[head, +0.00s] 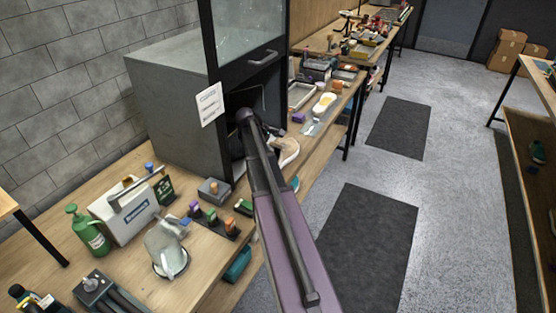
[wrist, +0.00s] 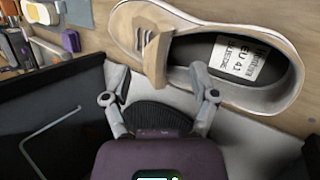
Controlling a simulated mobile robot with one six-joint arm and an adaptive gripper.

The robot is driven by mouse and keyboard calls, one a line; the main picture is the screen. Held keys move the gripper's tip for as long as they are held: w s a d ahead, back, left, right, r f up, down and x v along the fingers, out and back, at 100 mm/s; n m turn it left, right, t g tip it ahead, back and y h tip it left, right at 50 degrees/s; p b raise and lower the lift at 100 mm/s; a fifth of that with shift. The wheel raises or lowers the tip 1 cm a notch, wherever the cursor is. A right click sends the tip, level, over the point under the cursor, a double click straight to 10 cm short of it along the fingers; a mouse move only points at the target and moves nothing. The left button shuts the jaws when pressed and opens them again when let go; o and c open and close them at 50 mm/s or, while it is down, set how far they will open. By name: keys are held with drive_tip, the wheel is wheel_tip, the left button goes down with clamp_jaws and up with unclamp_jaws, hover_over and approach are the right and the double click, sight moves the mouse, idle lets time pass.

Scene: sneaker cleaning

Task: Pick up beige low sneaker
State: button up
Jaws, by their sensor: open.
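The beige low sneaker (wrist: 157,52) lies across the top of the wrist view, its opening facing the camera. Its toe is at the left, its heel at the right, and a white size label shows inside. In the head view the sneaker (head: 289,148) is on the bench beside the grey cabinet, partly hidden by my arm. My gripper (wrist: 160,82) is open, with its two fingers spread just below the sneaker's near side in the wrist view. The head view does not show the fingers clearly.
The grey cabinet (head: 165,110) with a raised glass front stands left of the sneaker. A soapy yellow-white item (head: 324,104) and a purple block (head: 298,117) lie beyond the sneaker.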

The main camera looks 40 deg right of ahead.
sight(275, 144)
drive_tip(key=shift+b+x, duration=1.25)
drive_tip(key=shift+x, duration=0.65)
clamp_jaws()
